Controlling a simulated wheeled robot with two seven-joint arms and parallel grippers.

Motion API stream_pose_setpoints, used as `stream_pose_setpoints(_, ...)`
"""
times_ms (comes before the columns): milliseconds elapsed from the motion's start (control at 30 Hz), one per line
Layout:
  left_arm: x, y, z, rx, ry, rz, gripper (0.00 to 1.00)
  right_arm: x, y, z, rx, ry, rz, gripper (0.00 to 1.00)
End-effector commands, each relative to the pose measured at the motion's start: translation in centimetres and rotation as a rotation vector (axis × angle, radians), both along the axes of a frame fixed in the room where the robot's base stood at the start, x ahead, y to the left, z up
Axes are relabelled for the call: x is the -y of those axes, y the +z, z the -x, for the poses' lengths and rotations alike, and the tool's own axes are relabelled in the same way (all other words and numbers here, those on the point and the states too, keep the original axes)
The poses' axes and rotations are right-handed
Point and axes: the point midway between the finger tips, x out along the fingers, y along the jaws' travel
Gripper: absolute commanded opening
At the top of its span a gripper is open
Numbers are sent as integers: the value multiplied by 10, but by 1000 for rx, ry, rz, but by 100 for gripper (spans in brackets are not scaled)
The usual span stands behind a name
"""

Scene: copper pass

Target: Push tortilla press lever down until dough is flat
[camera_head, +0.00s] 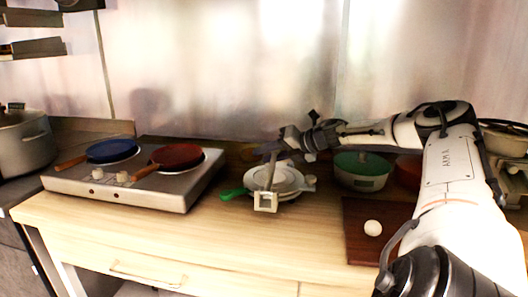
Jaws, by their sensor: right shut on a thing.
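The tortilla press (287,179) stands on the wooden counter, with pale round plates. Its grey lever (270,172) rises steeply at the front left of the plates, above a small square frame part. My right gripper (268,150) reaches in from the right and is shut on the upper end of the lever. I cannot see any dough between the plates. A white dough-like ball (373,228) lies on a dark brown board (362,250) to the right. My left gripper is not in view.
A two-plate stove (150,190) with a blue pan (111,150) and a red pan (176,156) stands at left. A green-handled tool (232,194) lies beside the press. The front counter is clear.

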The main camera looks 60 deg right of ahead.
Motion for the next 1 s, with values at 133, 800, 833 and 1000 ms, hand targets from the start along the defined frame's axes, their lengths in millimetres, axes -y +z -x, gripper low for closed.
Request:
stream_pose_setpoints(133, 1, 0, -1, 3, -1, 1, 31, -3, -10, 0, -9, 9, -5, 0)
stream_pose_setpoints(800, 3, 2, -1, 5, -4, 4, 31, -1, -6, 0, -3, 5, -2, 47)
stream_pose_setpoints(833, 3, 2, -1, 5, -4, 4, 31, -1, -6, 0, -3, 5, -2, 47)
stream_pose_setpoints(1000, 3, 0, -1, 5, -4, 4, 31, 0, -4, 1, 0, 3, 1, 47)
